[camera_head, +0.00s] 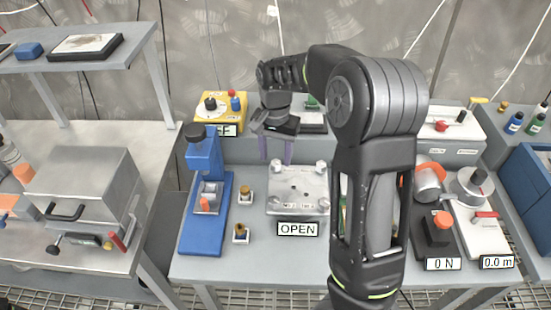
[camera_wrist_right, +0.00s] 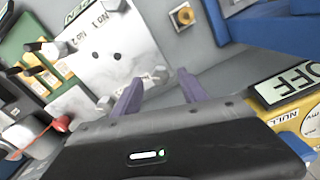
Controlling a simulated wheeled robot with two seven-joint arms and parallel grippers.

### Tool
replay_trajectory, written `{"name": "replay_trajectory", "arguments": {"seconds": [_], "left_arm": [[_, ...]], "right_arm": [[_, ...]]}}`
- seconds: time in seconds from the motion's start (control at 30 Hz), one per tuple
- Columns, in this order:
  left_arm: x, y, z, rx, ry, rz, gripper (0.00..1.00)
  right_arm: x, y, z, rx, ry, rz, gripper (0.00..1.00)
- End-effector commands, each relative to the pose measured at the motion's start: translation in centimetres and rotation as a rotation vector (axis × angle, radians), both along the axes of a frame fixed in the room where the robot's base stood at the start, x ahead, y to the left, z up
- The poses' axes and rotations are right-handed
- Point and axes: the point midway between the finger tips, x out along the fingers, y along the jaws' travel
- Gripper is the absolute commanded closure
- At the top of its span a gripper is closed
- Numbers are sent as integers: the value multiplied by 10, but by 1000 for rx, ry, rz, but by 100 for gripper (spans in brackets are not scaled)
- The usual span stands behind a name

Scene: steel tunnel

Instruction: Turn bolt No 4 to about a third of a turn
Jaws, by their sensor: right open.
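The pale metal plate (camera_head: 298,190) lies on the bench behind the OPEN sign (camera_head: 297,229), with a bolt at each corner. In the right wrist view, the plate (camera_wrist_right: 112,48) has No 1 and No 2 marks near the OPEN sign; I cannot read a No 4 mark. My right gripper (camera_head: 275,150) is open and empty behind the plate's back-left corner. The back-right bolt (camera_wrist_right: 104,103) is to the left of the fingers. My left gripper is not in view.
A blue stand (camera_head: 205,190) is left of the plate, with two small fittings (camera_head: 243,212) between. A yellow box (camera_head: 222,106) stands behind; its sign (camera_wrist_right: 285,85) reads OFF in the wrist view. My right arm hides the bench right of the plate.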

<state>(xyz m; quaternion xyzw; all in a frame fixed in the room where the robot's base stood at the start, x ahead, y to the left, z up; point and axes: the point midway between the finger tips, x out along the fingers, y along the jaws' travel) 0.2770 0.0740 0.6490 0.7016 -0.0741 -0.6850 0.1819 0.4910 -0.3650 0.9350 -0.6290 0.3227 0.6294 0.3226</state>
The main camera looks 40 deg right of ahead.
Motion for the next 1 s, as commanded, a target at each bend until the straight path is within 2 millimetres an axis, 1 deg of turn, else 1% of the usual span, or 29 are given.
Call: {"name": "replay_trajectory", "arguments": {"seconds": [0.03,0.2,0.3,0.4,1.0], "left_arm": [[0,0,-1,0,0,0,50],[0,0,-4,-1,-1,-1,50],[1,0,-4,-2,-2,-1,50],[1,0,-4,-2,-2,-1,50],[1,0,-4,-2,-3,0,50]], "right_arm": [[1,0,8,0,-5,0,50],[1,0,37,-1,-4,1,50],[1,0,49,0,-1,1,50],[0,0,56,0,-1,1,50],[0,0,58,0,0,1,50]]}}
